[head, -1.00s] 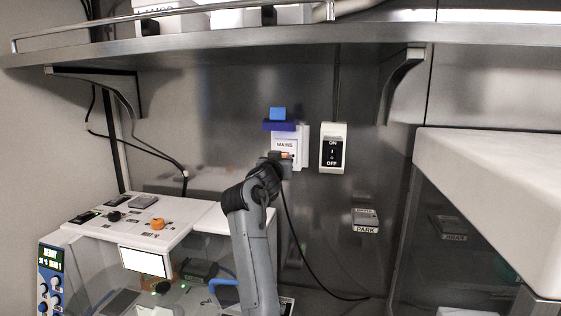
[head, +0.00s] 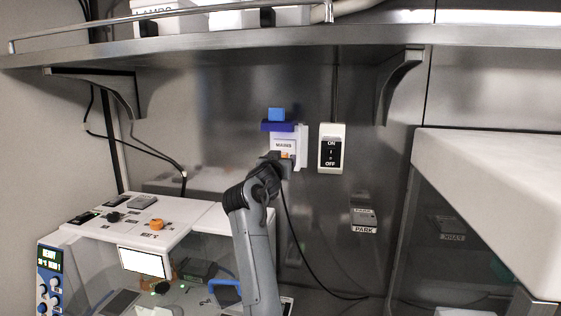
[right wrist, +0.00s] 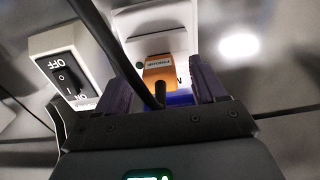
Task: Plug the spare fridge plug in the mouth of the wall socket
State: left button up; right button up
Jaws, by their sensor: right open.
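The white wall socket (head: 302,150), marked MAINS, is on the steel back wall, with a dark blue piece and a lighter blue block at its top. The orange plug (right wrist: 160,72), with a black cable, lies against the socket face in the right wrist view; its seating depth is hidden. A sliver of orange shows in the head view (head: 285,155). My right gripper (right wrist: 162,88) is open, its purple fingers on either side of the plug. In the head view the right gripper (head: 286,163) is just below the socket label. My left gripper is not in view.
An ON/OFF switch (head: 331,150) is just right of the socket. A PARK holder (head: 364,218) is lower right. A shelf (head: 250,48) runs above. A white-topped machine (head: 180,212) stands lower left, and a pale bulky block (head: 500,190) juts in at right.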

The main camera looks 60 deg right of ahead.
jog(key=b+v, duration=0.4)
jog(key=v, duration=0.6)
jog(key=shift+a, duration=0.35)
jog(key=shift+s, duration=0.15)
jog(key=shift+c, duration=0.2)
